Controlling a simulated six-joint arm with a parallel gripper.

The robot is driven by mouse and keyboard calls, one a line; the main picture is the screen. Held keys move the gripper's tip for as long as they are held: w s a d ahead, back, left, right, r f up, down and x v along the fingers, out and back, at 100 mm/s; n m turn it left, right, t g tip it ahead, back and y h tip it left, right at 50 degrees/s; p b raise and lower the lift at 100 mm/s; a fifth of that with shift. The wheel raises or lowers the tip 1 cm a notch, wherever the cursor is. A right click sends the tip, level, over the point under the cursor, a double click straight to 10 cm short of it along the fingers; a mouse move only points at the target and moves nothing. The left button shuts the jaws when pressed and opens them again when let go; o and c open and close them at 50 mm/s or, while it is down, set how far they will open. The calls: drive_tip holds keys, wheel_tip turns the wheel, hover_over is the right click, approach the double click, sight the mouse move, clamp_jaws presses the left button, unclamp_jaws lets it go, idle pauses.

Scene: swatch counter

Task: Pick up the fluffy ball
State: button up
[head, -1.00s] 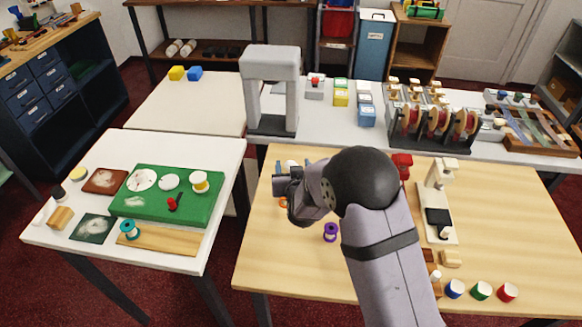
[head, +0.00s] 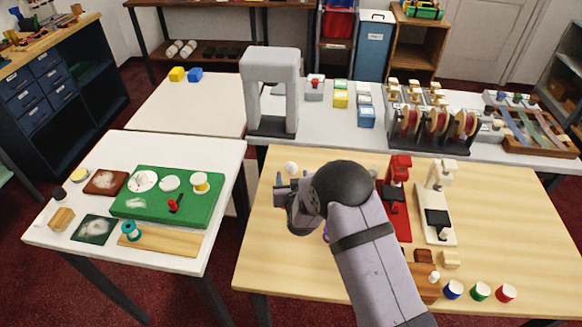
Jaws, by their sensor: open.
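I cannot tell for sure which thing is the fluffy ball. On the white table at left, a dark green square (head: 94,241) bears a pale fuzzy patch (head: 96,228), and a brown square (head: 105,182) bears another; whether either is a ball is unclear. A small whitish round thing (head: 291,167) shows on the wooden table just behind my gripper. My gripper (head: 284,200) is open over the left part of the wooden table, pointing left, with nothing visible in it. My arm and wrist hide part of the tabletop.
A green board (head: 140,207) with white discs and a white spool lies on the left table (head: 60,237). A gap separates it from the wooden table (head: 262,262). A grey arch (head: 270,60) stands behind my gripper. Red (head: 399,180) and cream (head: 440,180) stands are to the right.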

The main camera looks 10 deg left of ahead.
sight(291, 170)
drive_tip(key=shift+r+p+x, duration=0.15)
drive_tip(key=shift+p+x, duration=0.3)
drive_tip(key=shift+x, duration=0.4)
drive_tip(key=shift+r+p+x, duration=0.15)
drive_tip(key=shift+p+x, duration=0.25)
drive_tip(key=shift+x, duration=1.45)
drive_tip(key=c, duration=1.1)
